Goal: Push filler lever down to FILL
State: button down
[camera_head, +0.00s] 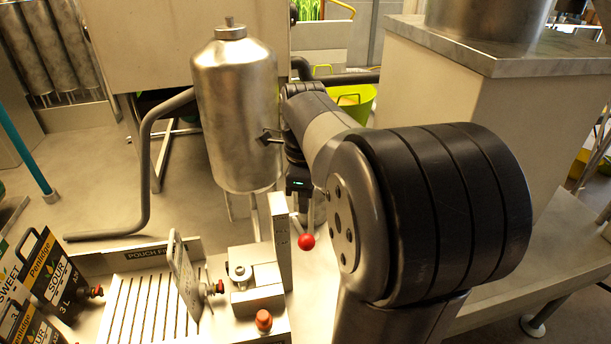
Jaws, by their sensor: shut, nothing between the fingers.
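The filler lever (306,241) shows as a thin rod with a red ball knob, beside the upright plate of the pouch filler (280,240). My gripper (304,211) points down just above the red knob, below a dark body with a green light. Its fingers are small and thin here and look shut and empty. I cannot tell whether they touch the lever. No FILL mark is readable, and my forearm hides the area right of the lever.
A steel tank (236,110) stands close left of my wrist. A slotted tray (140,305), a red-orange knob (263,320) and black-labelled pouches (50,270) are at lower left. A pale cabinet (480,120) stands on the right. A bent grey tube (145,170) rises at left.

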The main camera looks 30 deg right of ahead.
aim_at(308, 241)
jog(key=shift+m, duration=0.8)
jog(key=shift+w+d+f+b, duration=0.15)
jog(key=shift+d+f+b, duration=0.05)
jog(key=shift+f+b, duration=1.45)
jog(key=shift+w+d+f+b, duration=0.2)
jog(key=shift+f+b, duration=1.3)
jog(key=shift+b, duration=0.15)
jog(key=shift+w+d+f+b, duration=0.15)
jog(key=shift+d+f+b, duration=0.05)
jog(key=shift+f+b, duration=1.45)
jog(key=shift+s+a+f+b, duration=0.1)
jog(key=shift+s+f+b, duration=0.2)
jog(key=shift+f+b, duration=0.45)
jog(key=shift+s+a+f+b, duration=0.1)
jog(key=shift+s+f+b, duration=0.15)
jog(key=shift+f+b, duration=0.5)
jog(key=shift+s+f+b, duration=0.15)
jog(key=shift+f+b, duration=0.55)
jog(key=shift+f, duration=0.3)
jog(key=shift+s+f+b, duration=0.1)
jog(key=shift+f+b, duration=0.6)
jog(key=shift+f, duration=0.3)
notch_tip(308, 241, up, 10)
jog(key=p, duration=0.9)
jog(key=shift+r+p, duration=0.15)
jog(key=shift+p, duration=0.25)
